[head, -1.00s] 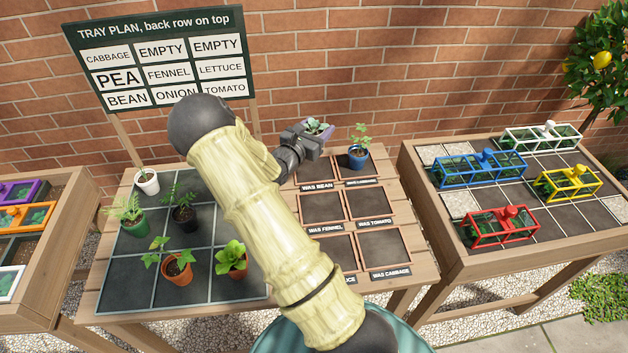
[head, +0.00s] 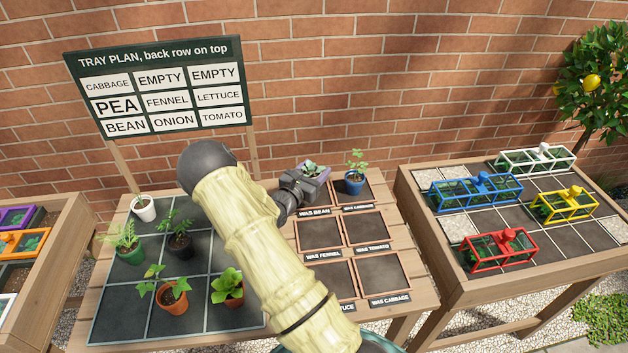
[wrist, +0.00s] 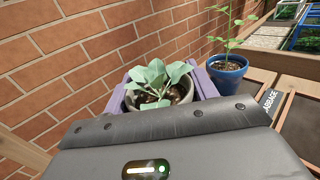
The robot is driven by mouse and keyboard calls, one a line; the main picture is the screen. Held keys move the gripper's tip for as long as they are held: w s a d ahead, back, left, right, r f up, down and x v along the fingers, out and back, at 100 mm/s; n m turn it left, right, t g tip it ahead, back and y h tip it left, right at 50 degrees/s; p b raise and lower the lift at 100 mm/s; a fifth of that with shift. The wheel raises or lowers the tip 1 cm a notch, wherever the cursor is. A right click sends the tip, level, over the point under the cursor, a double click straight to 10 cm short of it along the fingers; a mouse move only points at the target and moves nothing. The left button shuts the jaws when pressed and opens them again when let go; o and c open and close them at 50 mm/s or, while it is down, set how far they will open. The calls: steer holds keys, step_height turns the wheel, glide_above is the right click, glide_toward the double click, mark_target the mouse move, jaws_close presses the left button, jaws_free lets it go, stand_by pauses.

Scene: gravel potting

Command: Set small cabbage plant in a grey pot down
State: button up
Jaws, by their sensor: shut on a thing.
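The small cabbage plant (wrist: 160,78) has pale grey-green leaves and stands upright in a grey pot (wrist: 184,90). My gripper (head: 314,171) is shut on the pot, with purple fingers on both sides of it in the wrist view. In the head view the cabbage leaves (head: 310,167) show above the fingers at the back of the right-hand tray, left of the blue pot. The pot's base is hidden, so I cannot tell whether it touches the tray. The square labelled WAS BEAN (head: 315,212) lies just in front of my gripper.
A blue pot with a leafy plant (head: 354,184) stands close on the right. Several potted plants stand on the left grid (head: 213,247). The sign (head: 160,90) puts cabbage at back left. Front squares of the right-hand tray (head: 383,273) are bare. Coloured cloches (head: 500,250) stand on the right table.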

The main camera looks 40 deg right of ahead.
steer(key=shift+f, duration=1.85)
steer(key=shift+f, duration=0.1)
steer(key=o, duration=1)
steer(key=shift+o, duration=0.2)
steer(key=shift+a, duration=0.1)
steer(key=b+v, duration=0.1)
steer(key=v, duration=1)
steer(key=shift+s+a, duration=0.15)
steer(key=shift+a, duration=0.25)
